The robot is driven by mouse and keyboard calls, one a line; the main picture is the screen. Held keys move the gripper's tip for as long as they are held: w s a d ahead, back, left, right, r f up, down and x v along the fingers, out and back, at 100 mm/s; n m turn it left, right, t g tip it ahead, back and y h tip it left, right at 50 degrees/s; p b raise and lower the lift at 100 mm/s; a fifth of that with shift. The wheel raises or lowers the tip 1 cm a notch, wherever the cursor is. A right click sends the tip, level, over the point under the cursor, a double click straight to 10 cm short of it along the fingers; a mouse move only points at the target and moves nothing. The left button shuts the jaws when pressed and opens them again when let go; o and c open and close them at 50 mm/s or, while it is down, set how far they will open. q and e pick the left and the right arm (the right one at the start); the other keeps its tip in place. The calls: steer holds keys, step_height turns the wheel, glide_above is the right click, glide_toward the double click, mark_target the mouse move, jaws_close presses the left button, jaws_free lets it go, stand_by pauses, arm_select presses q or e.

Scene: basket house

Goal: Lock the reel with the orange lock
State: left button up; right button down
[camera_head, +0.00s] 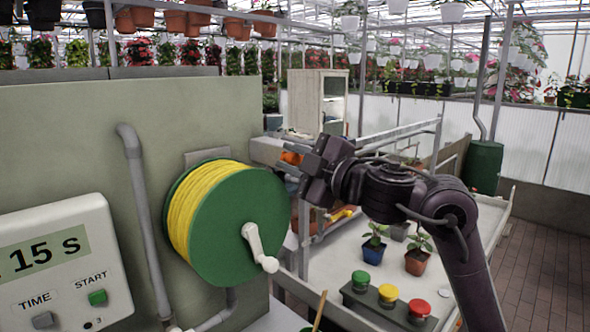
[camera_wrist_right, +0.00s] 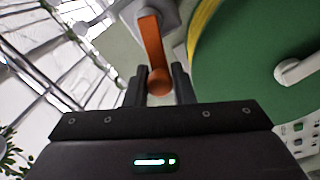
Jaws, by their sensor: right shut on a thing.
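The green reel (camera_head: 238,220) with yellow hose (camera_head: 190,205) wound on it is mounted on the side of a grey-green panel. A white crank handle (camera_head: 259,247) sits on its face. The orange lock (camera_head: 291,158) shows at the reel's upper right in the head view, partly hidden by my right gripper (camera_head: 300,170). In the right wrist view the orange lock (camera_wrist_right: 154,58) is a lever on a grey mount, its rounded end between the fingers of my right gripper (camera_wrist_right: 160,88). The gripper is shut on that end. My left gripper is out of view.
A timer box (camera_head: 60,265) with a START button is at the lower left, near a grey pipe (camera_head: 145,220). A white bench (camera_head: 345,265) at right holds potted plants and a box with green, yellow and red buttons (camera_head: 388,297).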

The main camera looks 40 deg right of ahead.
steer(key=shift+a+f+n+b, duration=0.1)
steer(key=shift+f+n+b, duration=0.4)
steer(key=shift+n+b, duration=0.5)
steer(key=shift+a+f+n+b, duration=0.1)
steer(key=shift+f+n+b, duration=0.35)
steer(key=shift+n+b, duration=0.55)
steer(key=c, duration=1.3)
jaws_free()
steer(key=shift+o, duration=0.2)
steer(key=shift+s, duration=0.1)
steer(key=s+b, duration=0.3)
steer(key=s, duration=0.4)
steer(key=shift+s+d+f, duration=0.2)
steer(key=shift+s+d, duration=0.15)
steer(key=shift+d, duration=0.05)
